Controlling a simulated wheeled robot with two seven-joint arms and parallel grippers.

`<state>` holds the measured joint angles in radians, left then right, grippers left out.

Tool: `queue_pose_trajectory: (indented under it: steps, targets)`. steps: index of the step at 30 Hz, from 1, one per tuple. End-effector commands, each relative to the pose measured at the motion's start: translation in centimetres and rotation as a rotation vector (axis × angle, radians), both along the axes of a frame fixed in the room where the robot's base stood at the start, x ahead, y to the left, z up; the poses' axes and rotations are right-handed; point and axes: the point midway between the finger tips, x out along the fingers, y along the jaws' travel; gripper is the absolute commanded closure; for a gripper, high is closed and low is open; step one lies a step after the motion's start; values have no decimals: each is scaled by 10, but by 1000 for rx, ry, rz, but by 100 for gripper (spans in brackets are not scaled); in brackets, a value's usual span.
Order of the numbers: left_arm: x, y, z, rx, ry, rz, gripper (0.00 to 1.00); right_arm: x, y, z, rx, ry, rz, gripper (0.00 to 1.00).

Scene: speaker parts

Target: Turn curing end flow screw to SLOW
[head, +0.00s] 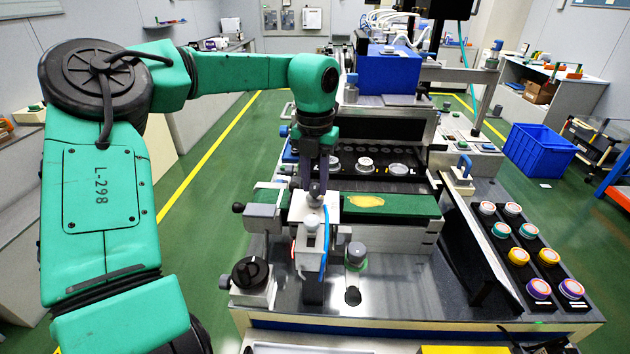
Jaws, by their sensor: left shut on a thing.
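My left gripper (314,200) reaches down from above over the front of the machine. Its fingers are shut on a small light grey screw knob (311,222) on top of a white block, which I take to be the flow screw. The fingertips partly hide the knob, and no SLOW marking or pointer is readable. A blue tube (326,250) runs down beside the block. My right gripper is not in view.
A black rotary knob (250,271) stands left of the block and a grey knob (357,254) right of it. Behind is a green strip (395,205) with a yellow patch. Coloured round parts stand in black trays (512,256) at right. A blue crate (540,152) is on the floor.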

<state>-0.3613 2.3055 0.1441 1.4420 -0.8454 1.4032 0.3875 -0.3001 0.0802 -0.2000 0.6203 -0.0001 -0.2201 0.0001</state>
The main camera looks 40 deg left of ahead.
Motion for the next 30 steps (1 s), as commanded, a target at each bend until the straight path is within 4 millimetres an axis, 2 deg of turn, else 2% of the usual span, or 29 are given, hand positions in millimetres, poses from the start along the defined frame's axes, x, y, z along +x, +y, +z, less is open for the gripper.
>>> queue_pose_trajectory:
  steps: [1, 3, 13, 17, 20, 23, 27, 30]
  targets:
    - [1, 0, 2, 0, -6, 1, 65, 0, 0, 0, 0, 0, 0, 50]
    - [1, 0, 2, 0, -5, 1, 38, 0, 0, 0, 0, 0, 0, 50]
    - [1, 0, 2, 0, -3, 1, 38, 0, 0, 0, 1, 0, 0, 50]
    - [1, 0, 14, 1, -5, 2, 38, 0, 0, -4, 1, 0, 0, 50]
    - [1, 0, 35, 3, -6, 2, 38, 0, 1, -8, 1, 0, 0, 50]
    - [1, 0, 64, 4, -9, 3, 38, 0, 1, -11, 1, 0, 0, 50]
    - [1, 1, 108, 5, -7, 3, 38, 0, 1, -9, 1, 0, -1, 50]
    - [1, 0, 131, 4, -4, 3, 38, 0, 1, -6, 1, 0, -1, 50]
